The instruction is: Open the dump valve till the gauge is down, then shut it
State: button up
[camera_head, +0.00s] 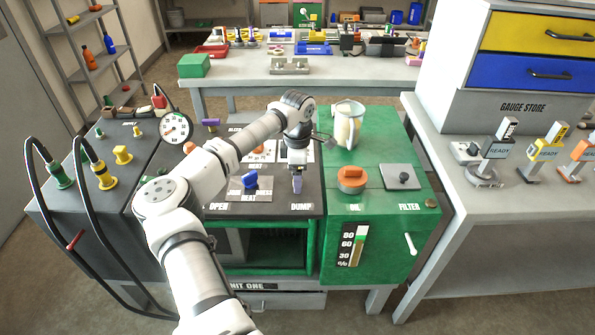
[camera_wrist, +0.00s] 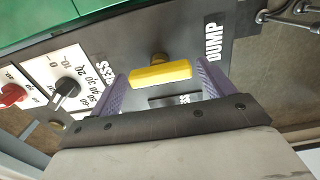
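The dump valve's yellow handle (camera_wrist: 160,75) lies between my gripper's fingers in the wrist view, next to the DUMP label (camera_wrist: 213,42). In the head view my gripper (camera_head: 297,184) points down over the panel just above the DUMP label (camera_head: 301,206) and hides the handle. The round white gauge (camera_head: 176,127) stands at the back left of the cart; its needle is too small to read surely.
A blue handle (camera_head: 250,180) sits left of my gripper near the OPEN label. An orange cap (camera_head: 352,178) and a clear jug (camera_head: 347,125) stand on the green unit to the right. Black hoses (camera_head: 83,190) loop at the left. A black knob (camera_wrist: 66,88) is beside the fingers.

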jog(key=c, duration=0.7)
jog(key=shift+n, duration=0.3)
jog(key=n+b, duration=0.2)
jog(key=n, duration=0.2)
jog(key=shift+f+b, duration=0.1)
jog(key=shift+b, duration=0.25)
jog(key=n+b, duration=0.2)
jog(key=n, duration=0.3)
jog(key=n+b, duration=0.1)
jog(key=n, duration=0.3)
jog(key=shift+n+b, duration=0.8)
jog(key=shift+n, duration=1.3)
